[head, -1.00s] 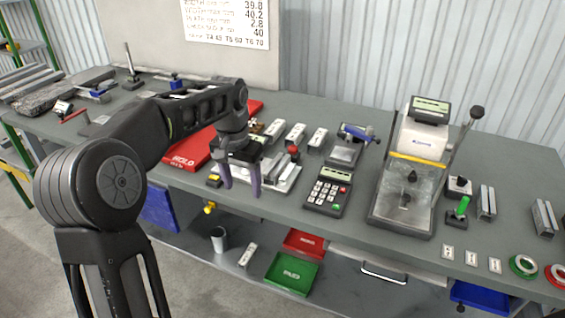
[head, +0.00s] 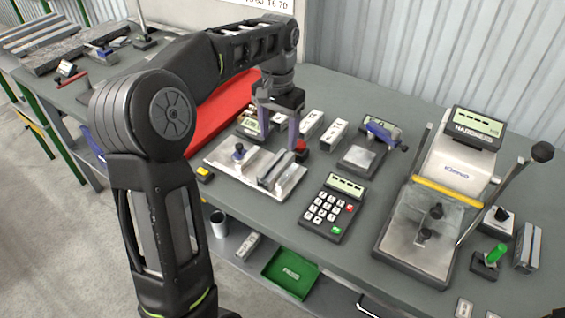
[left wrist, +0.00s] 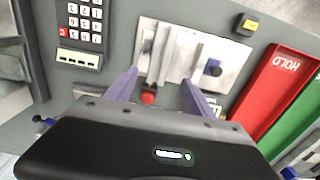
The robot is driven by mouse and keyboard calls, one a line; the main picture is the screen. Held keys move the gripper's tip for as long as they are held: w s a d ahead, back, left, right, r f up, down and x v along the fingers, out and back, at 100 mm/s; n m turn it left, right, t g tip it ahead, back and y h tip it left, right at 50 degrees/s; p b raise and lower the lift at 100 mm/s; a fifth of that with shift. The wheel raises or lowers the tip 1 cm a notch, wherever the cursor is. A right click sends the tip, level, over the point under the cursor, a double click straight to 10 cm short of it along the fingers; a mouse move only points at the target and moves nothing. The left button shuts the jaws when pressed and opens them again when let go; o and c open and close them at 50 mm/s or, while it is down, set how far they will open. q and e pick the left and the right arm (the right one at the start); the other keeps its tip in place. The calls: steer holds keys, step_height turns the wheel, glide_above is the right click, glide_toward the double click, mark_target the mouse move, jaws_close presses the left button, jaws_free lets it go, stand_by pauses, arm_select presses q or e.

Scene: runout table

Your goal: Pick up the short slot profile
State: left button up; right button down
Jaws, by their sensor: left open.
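A short grey slotted profile (head: 276,172) lies on a bright metal fixture plate (head: 222,157) on the table. It also shows in the left wrist view (left wrist: 162,62), lying on the plate (left wrist: 226,55). My left gripper (head: 279,143) is open, with its two purple-grey fingers pointing down above the back part of the plate, close to the profile. In the left wrist view my left gripper (left wrist: 160,90) spreads its fingers to either side of the profile's near end, with nothing between them. I cannot tell the exact height gap. My right gripper is not in view.
A red knob (head: 301,147) stands close to the right finger, and a dark knob (head: 239,150) on the plate's left. A keypad unit (head: 331,208) and the hardness tester (head: 440,200) stand to the right. Labelled blocks (head: 333,136) lie behind; a red tray (head: 222,110) lies left.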

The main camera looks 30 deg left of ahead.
mark_target(279, 156)
arm_select(q)
steer(key=shift+s, duration=0.1)
steer(key=shift+f, duration=1.3)
steer(key=shift+d+f+p, duration=0.1)
steer(key=shift+f+p, duration=0.75)
steer(key=shift+f, duration=1.8)
jaws_close()
